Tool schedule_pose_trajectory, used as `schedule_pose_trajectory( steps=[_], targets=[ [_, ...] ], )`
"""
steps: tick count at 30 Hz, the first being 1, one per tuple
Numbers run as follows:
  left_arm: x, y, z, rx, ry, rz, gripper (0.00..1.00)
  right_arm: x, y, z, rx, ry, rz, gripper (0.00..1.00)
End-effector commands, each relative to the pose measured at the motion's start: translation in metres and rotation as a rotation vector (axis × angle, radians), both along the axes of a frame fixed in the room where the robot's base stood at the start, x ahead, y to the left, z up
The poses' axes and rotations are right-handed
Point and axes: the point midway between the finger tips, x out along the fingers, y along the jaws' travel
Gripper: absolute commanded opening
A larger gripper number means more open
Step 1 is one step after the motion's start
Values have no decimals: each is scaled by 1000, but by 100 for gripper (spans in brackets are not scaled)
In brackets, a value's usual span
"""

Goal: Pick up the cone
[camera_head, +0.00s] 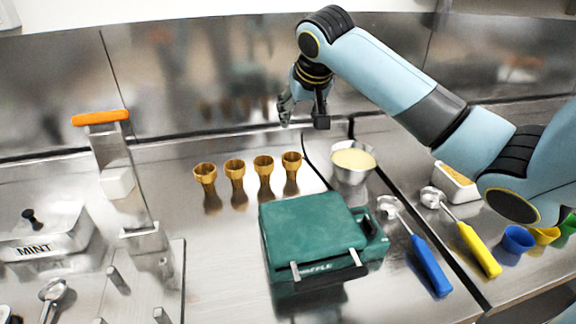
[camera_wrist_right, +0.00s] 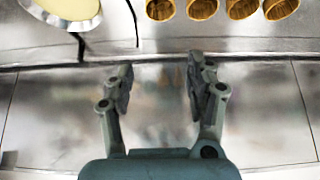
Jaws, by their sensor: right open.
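Several golden-brown cones stand upright in a row on the steel counter. In the head view they are a leftmost cone (camera_head: 205,174), two middle cones (camera_head: 235,169) (camera_head: 264,166) and a rightmost cone (camera_head: 291,161). Their rims also show at the top edge of the right wrist view, for example one cone (camera_wrist_right: 201,8). My right gripper (camera_head: 303,117) is open and empty, above the back of the counter behind the rightmost cone, apart from it. Its two spread fingers (camera_wrist_right: 157,78) show in the wrist view with nothing between them. My left gripper is out of view.
A green waffle iron (camera_head: 312,225) stands in front of the cones. A bowl of batter (camera_head: 353,163) is to their right. Blue (camera_head: 428,262) and yellow (camera_head: 478,248) scoops lie farther right. A steel wall (camera_head: 210,70) rises behind. A mint container (camera_head: 45,235) is at left.

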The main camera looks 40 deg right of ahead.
Motion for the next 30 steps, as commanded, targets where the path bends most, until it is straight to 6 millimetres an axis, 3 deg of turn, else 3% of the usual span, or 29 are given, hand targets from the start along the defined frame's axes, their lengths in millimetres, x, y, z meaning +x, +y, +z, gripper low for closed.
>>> schedule_pose_trajectory(
  steps=[9, 15, 30],
  targets=[
    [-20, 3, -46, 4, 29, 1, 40, 0, 0, -46, 0, 1, 1, 55],
    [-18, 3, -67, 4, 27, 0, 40, -1, 0, -67, 0, 2, 0, 55],
    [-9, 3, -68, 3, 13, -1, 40, 25, -14, -116, 1, 3, -1, 55]
  ],
)
